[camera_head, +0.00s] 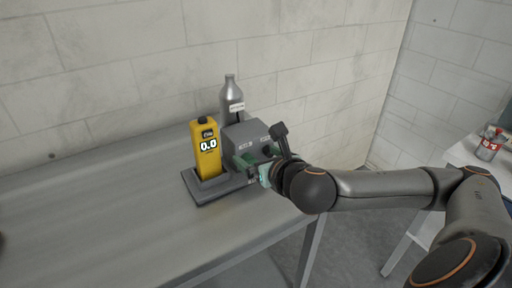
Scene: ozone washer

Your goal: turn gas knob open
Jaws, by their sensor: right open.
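A grey box-shaped device (241,135) with small white labels stands on a dark base (205,194) on the table. A small dark round part, which looks like the gas knob (266,150), sits on the box's front, close to my gripper. My right gripper (256,162) is open in front of the box, with green fingers spread near its face. The gripper partly hides the box's lower front, so I cannot tell whether it touches the knob. My left gripper is not in view.
A yellow handheld meter (207,160) reading 0.0 stands upright on the base's left side. A white table (478,150) with a bottle (489,149) is at right.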

